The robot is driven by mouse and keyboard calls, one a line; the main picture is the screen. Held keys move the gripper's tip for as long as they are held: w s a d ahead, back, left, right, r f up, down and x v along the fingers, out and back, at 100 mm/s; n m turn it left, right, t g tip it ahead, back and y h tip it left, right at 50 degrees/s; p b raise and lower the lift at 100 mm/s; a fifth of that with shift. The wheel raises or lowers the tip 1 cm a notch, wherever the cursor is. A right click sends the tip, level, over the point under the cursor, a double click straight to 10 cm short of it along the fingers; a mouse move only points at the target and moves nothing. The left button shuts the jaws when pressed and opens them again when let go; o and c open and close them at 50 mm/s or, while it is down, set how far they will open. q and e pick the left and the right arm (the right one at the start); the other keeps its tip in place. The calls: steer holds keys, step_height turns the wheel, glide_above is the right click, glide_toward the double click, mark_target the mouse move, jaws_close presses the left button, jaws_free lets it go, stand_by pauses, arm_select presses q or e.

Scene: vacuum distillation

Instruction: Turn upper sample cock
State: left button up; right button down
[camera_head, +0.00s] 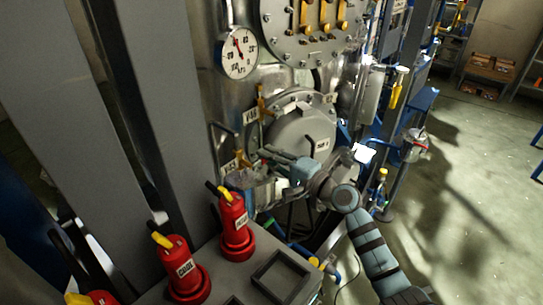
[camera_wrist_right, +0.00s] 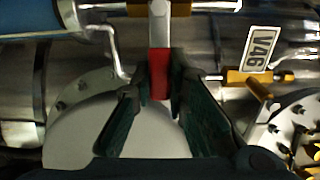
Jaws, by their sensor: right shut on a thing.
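My right gripper (camera_head: 266,153) reaches in from the right in the head view, beside a lower brass valve (camera_head: 238,159) on the steel vessel. In the right wrist view, the gripper (camera_wrist_right: 160,85) is shut on a red-ended lever handle (camera_wrist_right: 158,72). The lever's bare metal part runs up to a brass fitting (camera_wrist_right: 200,6). A second brass valve (camera_head: 262,104) sits higher on the vessel beside a V46 label (camera_head: 249,116). This valve (camera_wrist_right: 256,80) and the label (camera_wrist_right: 262,48) also show in the wrist view. I cannot read which is the upper sample cock. My left gripper is out of view.
A round flanged cover (camera_head: 303,135) and a dial gauge (camera_head: 239,53) are close to the arm. Red cylinders with yellow tops (camera_head: 235,225) (camera_head: 184,268) stand on a grey surface in front. A bent metal pipe (camera_wrist_right: 118,52) runs beside the gripper. Open floor (camera_head: 480,200) lies right.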

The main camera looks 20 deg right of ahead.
steer(key=shift+r, duration=0.1)
steer(key=c, duration=1.7)
jaws_free()
steer(key=shift+a, duration=0.1)
steer(key=shift+o, duration=0.7)
steer(key=shift+w, duration=0.25)
steer(key=shift+s, duration=0.1)
steer(key=v, duration=1.1)
steer(key=shift+s+d+f, duration=0.2)
steer(key=shift+s, duration=0.15)
